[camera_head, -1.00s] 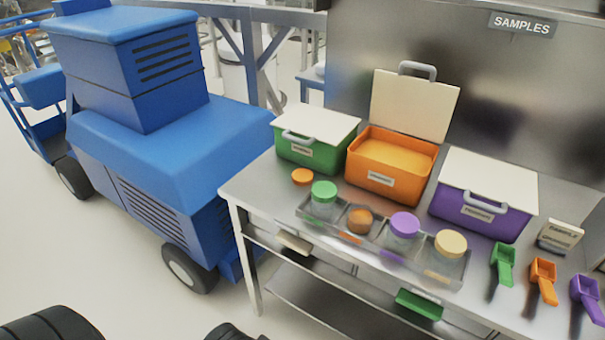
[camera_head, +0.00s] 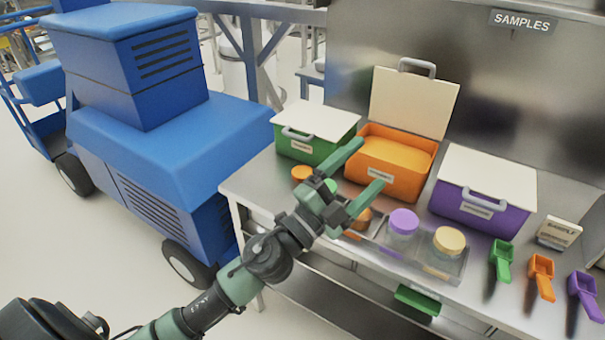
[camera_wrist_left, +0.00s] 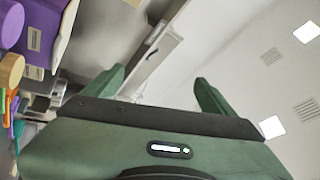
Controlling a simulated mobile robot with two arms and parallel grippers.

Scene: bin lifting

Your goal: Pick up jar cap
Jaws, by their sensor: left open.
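The orange jar cap (camera_head: 301,173) lies on the metal bench near its left end, in front of the green bin. The orange jar (camera_head: 361,219) stands without a cap in the tray, partly covered by the gripper. My left gripper (camera_head: 367,168) is open and empty above the bench, with its fingers pointing to the upper right in front of the orange bin. It is to the right of the cap and apart from it. It also shows open in the left wrist view (camera_wrist_left: 160,80), where I see no orange cap. My right gripper is not in view.
The tray (camera_head: 445,267) holds jars with green (camera_head: 330,186), purple (camera_head: 404,221) and cream (camera_head: 449,240) lids. Behind stand a green bin (camera_head: 300,151), an open orange bin (camera_head: 385,178) and a purple bin (camera_head: 478,217). Coloured scoops lie at the right.

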